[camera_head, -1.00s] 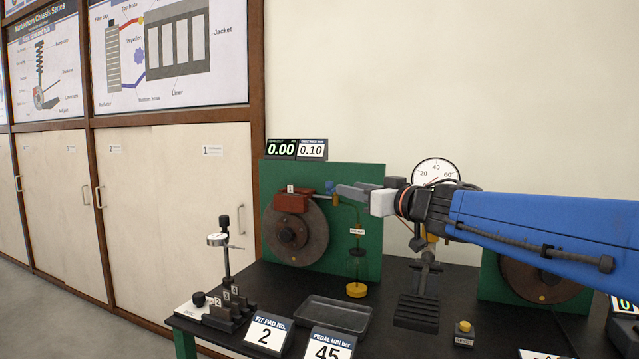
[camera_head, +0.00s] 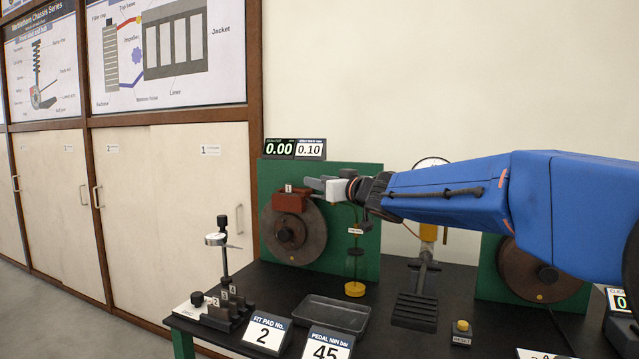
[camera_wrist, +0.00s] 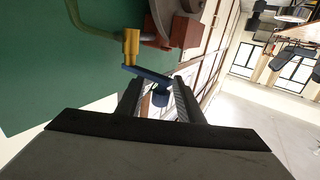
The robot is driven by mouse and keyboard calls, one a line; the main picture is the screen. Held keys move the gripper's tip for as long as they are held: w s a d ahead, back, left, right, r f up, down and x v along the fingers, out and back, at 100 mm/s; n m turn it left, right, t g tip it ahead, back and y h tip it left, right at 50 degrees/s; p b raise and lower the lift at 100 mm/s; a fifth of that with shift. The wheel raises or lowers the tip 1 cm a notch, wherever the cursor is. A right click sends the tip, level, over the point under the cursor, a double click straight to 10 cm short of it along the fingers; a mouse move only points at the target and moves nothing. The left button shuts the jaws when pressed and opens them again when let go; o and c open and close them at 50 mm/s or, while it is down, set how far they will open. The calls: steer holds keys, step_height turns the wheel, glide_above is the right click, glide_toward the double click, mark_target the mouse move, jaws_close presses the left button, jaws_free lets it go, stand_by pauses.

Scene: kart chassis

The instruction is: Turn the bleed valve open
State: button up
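The bleed valve shows in the wrist view as a blue lever (camera_wrist: 150,75) on a brass-yellow fitting (camera_wrist: 131,46), with a blue knob (camera_wrist: 160,97) at its near end. The fitting sits beside the red caliper (camera_wrist: 158,22). My gripper (camera_wrist: 158,82) is open, with one finger on each side of the blue knob and visible gaps between. In the head view my gripper (camera_head: 318,184) is at the caliper (camera_head: 292,200) on the green board and hides the valve.
The brown disc (camera_head: 294,235) is mounted on the green board (camera_head: 368,262). A tube runs down to a yellow-based bottle (camera_head: 355,289). A black tray (camera_head: 322,315), a pedal (camera_head: 415,311) and number signs stand on the black table. My arm partly covers the gauge (camera_head: 432,162).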

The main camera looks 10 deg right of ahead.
steer(key=shift+w+a, duration=0.1)
steer(key=shift+w, duration=0.1)
jaws_close()
steer(key=shift+s+y, duration=0.1)
steer(key=shift+y, duration=0.2)
steer(key=shift+s+d+n+g+y, duration=0.3)
steer(key=shift+s+n+g+y, duration=0.15)
steer(key=shift+n+g+y, duration=1.05)
steer(key=shift+s+d+n+g+y, duration=0.3)
steer(key=shift+s+n+g+y, duration=0.1)
steer(key=shift+n+g+y, duration=1.15)
steer(key=shift+s+d+n+g+y, duration=0.3)
steer(key=shift+s+n+g+y, duration=0.15)
steer(key=shift+n+g+y, duration=1.05)
